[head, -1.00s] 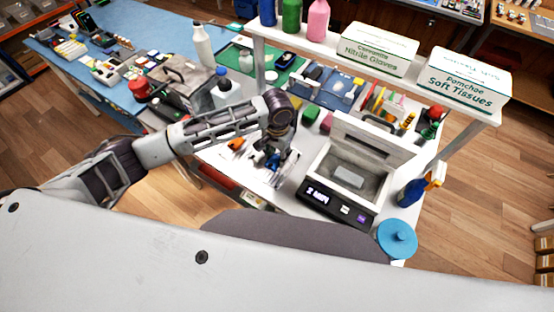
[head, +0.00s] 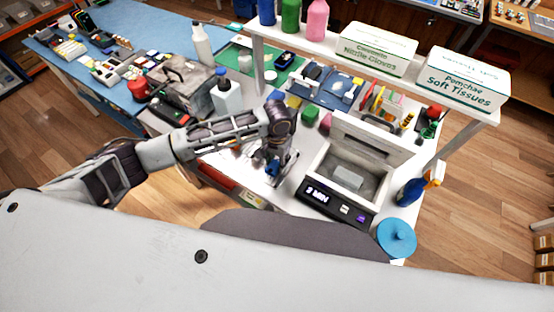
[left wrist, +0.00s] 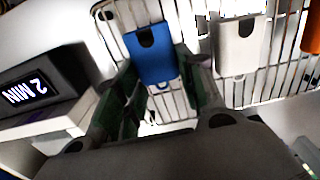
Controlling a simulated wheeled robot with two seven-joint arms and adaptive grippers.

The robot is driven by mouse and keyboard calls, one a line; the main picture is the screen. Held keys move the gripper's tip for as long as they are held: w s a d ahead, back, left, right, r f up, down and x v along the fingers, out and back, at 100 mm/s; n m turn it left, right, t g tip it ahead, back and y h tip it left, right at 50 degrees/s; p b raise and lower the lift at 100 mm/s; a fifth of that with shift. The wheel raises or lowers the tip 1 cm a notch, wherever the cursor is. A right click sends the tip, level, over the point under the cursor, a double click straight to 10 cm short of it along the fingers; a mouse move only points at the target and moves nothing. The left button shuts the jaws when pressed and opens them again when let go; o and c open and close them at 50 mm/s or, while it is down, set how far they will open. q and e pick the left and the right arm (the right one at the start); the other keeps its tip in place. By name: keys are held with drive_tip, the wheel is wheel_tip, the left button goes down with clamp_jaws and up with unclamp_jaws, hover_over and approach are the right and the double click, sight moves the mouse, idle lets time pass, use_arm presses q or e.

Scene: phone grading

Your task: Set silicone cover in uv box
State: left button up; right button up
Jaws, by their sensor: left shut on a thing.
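My left gripper (head: 274,168) is over the white bench, left of the UV box (head: 335,205). In the left wrist view its fingers (left wrist: 155,88) are shut on a blue silicone cover (left wrist: 151,55), which stands upright against a wire rack (left wrist: 192,100). The blue cover also shows at the fingertips in the head view (head: 272,167). A white cover (left wrist: 239,48) stands in the rack beside it. An orange item (left wrist: 312,35) is at the right edge. The UV box is open, with its lid (head: 372,142) raised and a pale flat piece (head: 348,177) inside.
The box's lit display (head: 317,190) reads 2 MIN. A blue round lid (head: 397,237) is at the box's front right. A shelf (head: 440,98) with glove and tissue boxes stands above the bench. A white bottle (head: 227,97) is behind my left arm.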

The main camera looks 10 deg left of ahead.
sight(277, 161)
use_arm(q)
drive_tip(key=shift+f, duration=0.1)
drive_tip(key=o, duration=0.9)
wheel_tip(277, 161, up, 12)
drive_tip(key=shift+b, duration=0.3)
idle(0.6)
